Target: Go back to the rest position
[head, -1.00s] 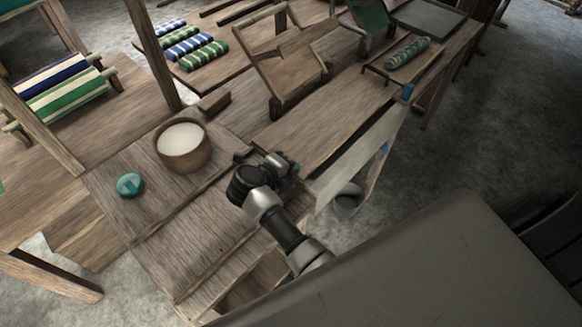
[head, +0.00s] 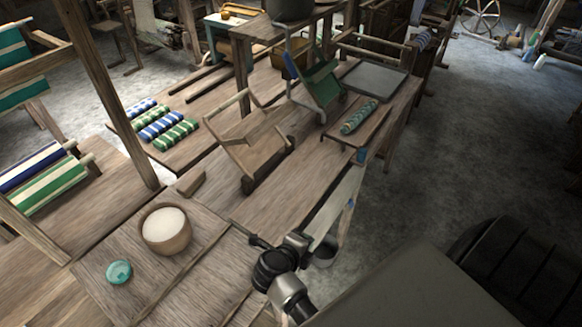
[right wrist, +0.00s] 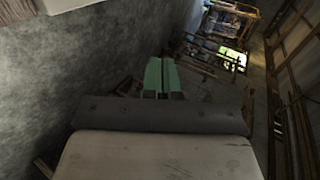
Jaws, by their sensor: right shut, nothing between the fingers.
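A wooden bowl of white material (head: 166,230) and a teal round piece (head: 119,271) sit on the near board. Striped cloth rolls (head: 160,124) lie farther back. A patterned green roll (head: 359,116) rests on a tray at the right. The grey floor (head: 440,150) to the right is open.

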